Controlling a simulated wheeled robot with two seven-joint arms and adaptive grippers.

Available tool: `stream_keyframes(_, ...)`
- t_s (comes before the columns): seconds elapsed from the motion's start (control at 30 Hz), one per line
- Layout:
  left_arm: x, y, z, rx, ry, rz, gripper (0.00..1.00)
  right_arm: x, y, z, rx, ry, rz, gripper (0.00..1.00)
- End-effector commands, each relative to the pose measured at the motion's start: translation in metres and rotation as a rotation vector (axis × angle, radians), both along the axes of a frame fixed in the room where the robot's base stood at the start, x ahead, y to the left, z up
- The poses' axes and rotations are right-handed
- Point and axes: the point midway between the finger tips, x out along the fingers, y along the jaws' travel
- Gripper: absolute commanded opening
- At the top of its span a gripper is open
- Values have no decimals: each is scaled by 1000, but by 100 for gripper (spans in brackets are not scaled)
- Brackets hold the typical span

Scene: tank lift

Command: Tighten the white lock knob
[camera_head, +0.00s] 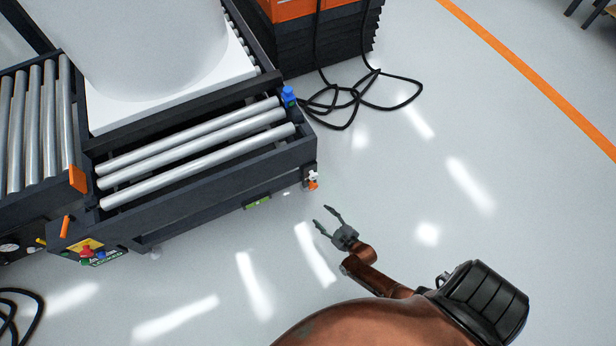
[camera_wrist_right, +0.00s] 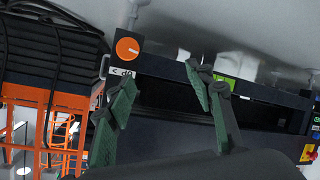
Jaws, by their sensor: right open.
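A small white knob (camera_head: 313,175) shows at the near right corner of the dark roller frame (camera_head: 225,185), just above an orange knob (camera_head: 313,185). In the right wrist view the orange knob (camera_wrist_right: 127,48) is a round disc with a white mark; I cannot clearly pick out the white knob there. My right gripper (camera_head: 323,217) is open and empty, below and slightly right of the corner in the head view, apart from the knobs. Its green-padded fingers (camera_wrist_right: 160,75) are spread in front of the frame in the right wrist view. My left gripper is not in view.
A white tank (camera_head: 150,45) stands on the roller frame. A blue fitting (camera_head: 289,96) sits at its right corner. Black cable (camera_head: 355,98) lies on the floor beside a dark ribbed stack (camera_head: 320,48). The floor right of the frame is mostly clear.

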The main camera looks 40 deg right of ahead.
Motion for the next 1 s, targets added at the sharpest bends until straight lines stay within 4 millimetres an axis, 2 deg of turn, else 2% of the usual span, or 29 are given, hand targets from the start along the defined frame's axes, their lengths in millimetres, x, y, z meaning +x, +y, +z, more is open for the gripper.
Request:
stream_keyframes(0.03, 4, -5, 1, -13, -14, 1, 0, 21, -11, 1, -48, -73, -20, 49)
stream_keyframes(0.1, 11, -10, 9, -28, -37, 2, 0, 42, -26, 17, -113, -169, -54, 49)
stream_keyframes(0.2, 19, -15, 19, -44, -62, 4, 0, 60, -42, 36, -187, -268, -98, 49)
stream_keyframes(0.33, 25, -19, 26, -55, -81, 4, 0, 72, -53, 51, -239, -333, -134, 49)
stream_keyframes(0.47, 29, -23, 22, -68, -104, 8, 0, 83, -57, 55, -254, -351, -142, 49)
stream_keyframes(0.8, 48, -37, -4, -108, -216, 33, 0, 132, -69, 53, -253, -348, -140, 49)
stream_keyframes(1.0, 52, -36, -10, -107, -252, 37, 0, 146, -73, 55, -252, -349, -142, 49)
